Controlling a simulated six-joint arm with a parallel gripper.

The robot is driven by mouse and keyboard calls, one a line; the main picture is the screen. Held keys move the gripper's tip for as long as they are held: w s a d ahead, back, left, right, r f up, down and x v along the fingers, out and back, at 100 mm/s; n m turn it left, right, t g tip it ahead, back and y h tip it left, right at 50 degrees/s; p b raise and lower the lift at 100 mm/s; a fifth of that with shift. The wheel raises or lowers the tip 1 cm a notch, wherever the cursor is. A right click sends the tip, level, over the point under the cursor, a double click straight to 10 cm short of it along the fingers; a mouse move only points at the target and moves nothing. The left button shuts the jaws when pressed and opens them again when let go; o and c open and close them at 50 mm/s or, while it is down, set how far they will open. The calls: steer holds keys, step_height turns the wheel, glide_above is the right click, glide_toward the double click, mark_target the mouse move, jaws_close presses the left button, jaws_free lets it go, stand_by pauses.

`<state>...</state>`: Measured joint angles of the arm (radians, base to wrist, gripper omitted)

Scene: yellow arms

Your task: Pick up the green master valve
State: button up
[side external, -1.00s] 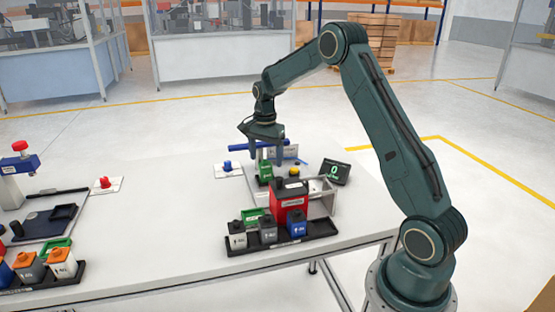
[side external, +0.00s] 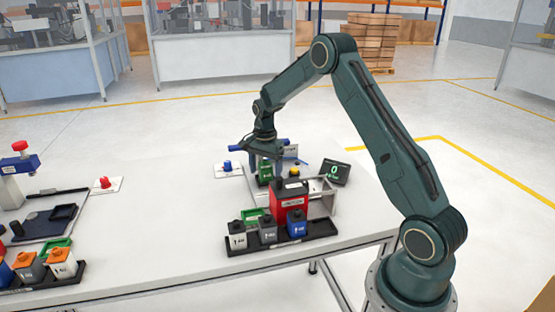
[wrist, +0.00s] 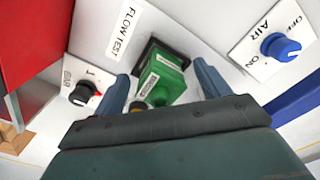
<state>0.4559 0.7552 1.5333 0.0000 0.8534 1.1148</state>
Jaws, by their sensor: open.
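The green master valve (wrist: 163,83) has a white label and a brass-coloured fitting at its near end. It stands in a dark square holder on a white surface beside the "FLOW TEST" label (wrist: 124,32). My gripper (wrist: 160,82) is open, with one finger on each side of the valve. A gap shows on at least the right side; contact on the left cannot be told. In the side view the valve (side external: 265,172) is partly hidden under my gripper (side external: 265,168).
A red box (side external: 289,203) stands in front of the valve, with a black tray (side external: 283,245) of small labelled blocks. A blue AIR knob (wrist: 281,46) and a black BAR knob (wrist: 82,94) flank the valve. A black display (side external: 335,172) reads 0.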

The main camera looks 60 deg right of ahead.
mark_target(265, 161)
steer(key=shift+c, duration=0.4)
steer(key=c, duration=1)
steer(key=shift+r, duration=0.1)
step_height(265, 161, up, 20)
steer(key=shift+f, duration=0.1)
